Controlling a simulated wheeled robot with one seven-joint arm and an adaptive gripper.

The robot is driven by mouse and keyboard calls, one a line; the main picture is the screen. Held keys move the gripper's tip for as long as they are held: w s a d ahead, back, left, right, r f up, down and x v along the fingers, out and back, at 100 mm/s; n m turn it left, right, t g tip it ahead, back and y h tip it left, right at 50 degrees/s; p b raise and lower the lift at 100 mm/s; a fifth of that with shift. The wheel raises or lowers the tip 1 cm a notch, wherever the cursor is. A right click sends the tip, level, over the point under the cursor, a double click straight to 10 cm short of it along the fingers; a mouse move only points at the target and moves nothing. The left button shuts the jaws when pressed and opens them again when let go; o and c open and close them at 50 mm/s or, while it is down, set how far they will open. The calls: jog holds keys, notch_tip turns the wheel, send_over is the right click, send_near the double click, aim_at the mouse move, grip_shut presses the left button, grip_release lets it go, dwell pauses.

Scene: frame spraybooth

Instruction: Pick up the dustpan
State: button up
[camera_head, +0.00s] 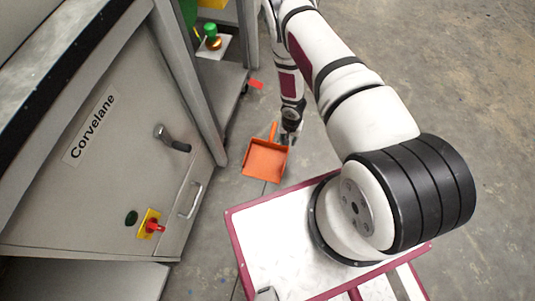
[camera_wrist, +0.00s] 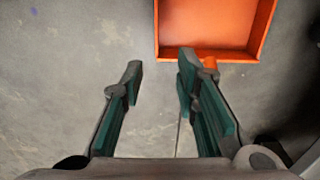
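The orange dustpan (camera_head: 265,158) lies on the concrete floor, its handle (camera_head: 273,130) pointing toward the back. My gripper (camera_head: 289,137) is beside the handle, to its right in the head view. In the wrist view the dustpan's pan (camera_wrist: 208,50) fills the top right. My gripper (camera_wrist: 160,74) is open there, with bare floor between its fingers. A bit of orange, likely the handle's root, shows at the right fingertip; the rest of the handle is hidden behind that finger. I cannot tell whether they touch.
A small red piece (camera_head: 255,84) lies near the shelf. Floor to the right is clear.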

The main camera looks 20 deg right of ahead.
notch_tip(320, 180, down, 8)
jog(key=b, duration=0.3)
jog(key=shift+s+f, duration=0.1)
jog(key=shift+f, duration=0.15)
jog(key=shift+s+d+f+b, duration=0.1)
jog(key=shift+f+b, duration=0.7)
jog(key=shift+f, duration=0.5)
jog(key=shift+s+d+f+b, duration=0.1)
jog(key=shift+f+b, duration=0.65)
jog(key=shift+f, duration=0.55)
grip_shut()
